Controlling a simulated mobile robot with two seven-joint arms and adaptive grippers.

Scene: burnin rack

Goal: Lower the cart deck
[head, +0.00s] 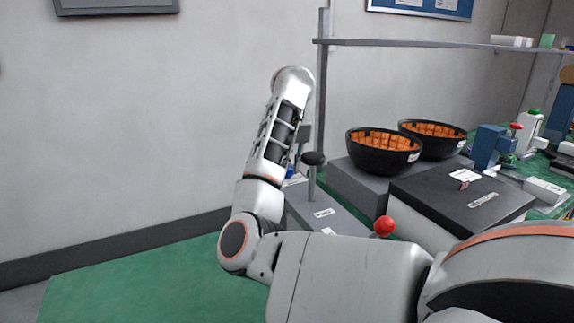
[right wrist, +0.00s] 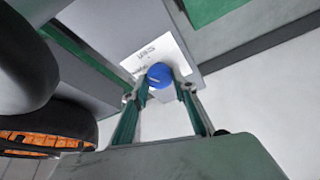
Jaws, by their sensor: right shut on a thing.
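A round blue knob (right wrist: 159,75) stands on a white labelled plate (right wrist: 150,52) in the right wrist view; the label's print is too small to read. My right gripper (right wrist: 163,88) is shut on the blue knob, with a fingertip on each side. In the head view my right arm hides most of this spot; a bit of blue (head: 290,172) shows beside the arm. A lever with a black ball (head: 313,158) stands just right of it, on a grey labelled unit (head: 335,218). I cannot tell which surface is the cart deck. My left gripper is not in view.
Two black bowls (head: 383,158) with orange contents stand on a grey block (head: 365,195). A dark flat box (head: 450,205) lies in front. A red ball knob (head: 384,226) is near my arm. A shelf (head: 420,43) runs above. The left floor is clear.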

